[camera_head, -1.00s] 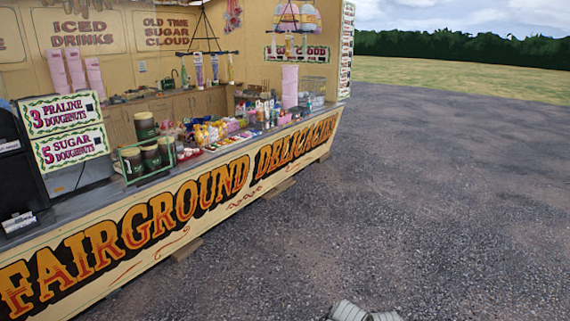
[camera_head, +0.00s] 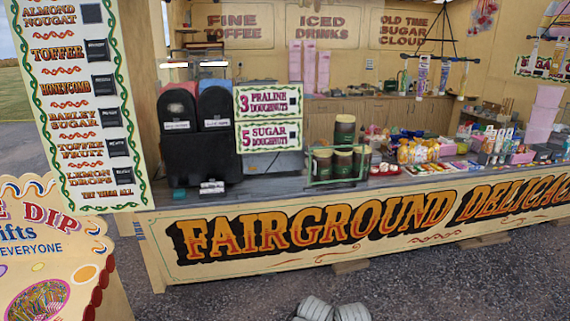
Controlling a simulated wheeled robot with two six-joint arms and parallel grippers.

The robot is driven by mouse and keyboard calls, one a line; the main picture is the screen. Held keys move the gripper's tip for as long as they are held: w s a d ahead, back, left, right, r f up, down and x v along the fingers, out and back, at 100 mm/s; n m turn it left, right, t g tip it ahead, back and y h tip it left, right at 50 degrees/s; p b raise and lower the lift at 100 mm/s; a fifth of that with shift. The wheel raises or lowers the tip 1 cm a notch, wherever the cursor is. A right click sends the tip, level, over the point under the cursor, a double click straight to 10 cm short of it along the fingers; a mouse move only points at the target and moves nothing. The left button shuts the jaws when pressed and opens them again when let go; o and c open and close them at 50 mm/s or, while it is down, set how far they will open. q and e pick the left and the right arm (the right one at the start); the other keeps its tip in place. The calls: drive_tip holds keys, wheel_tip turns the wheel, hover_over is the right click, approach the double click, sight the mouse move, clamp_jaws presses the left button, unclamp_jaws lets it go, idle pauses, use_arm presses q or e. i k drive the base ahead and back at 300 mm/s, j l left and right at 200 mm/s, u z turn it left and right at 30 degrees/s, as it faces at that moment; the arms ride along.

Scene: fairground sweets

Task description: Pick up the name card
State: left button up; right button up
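No name card can be made out for certain. A small whitish, card-like item (camera_head: 211,187) sits on the counter in front of the black slush-style machine, too small to read. Neither of my grippers can be seen. Only grey rounded parts, which seem to be mine, show at the bottom edge, well apart from the stall.
The stall counter (camera_head: 330,190) runs across the view, its front lettered "Fairground Delicacies". Dark green tins (camera_head: 344,132) in a rack, sweets and a doughnut price sign (camera_head: 268,118) stand on it. A lucky dip box (camera_head: 62,235) stands front left. Gravel in front is clear.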

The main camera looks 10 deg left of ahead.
sight(176, 124)
drive_tip(key=i+u, duration=0.65)
drive_tip(key=u, duration=0.2)
drive_tip(key=i+l+u, duration=0.1)
drive_tip(key=i+u, duration=0.3)
drive_tip(key=i+z, duration=0.2)
drive_tip(key=i, duration=0.5)
drive_tip(key=i+j+z, duration=0.2)
drive_tip(key=i, duration=0.5)
drive_tip(key=l, duration=0.1)
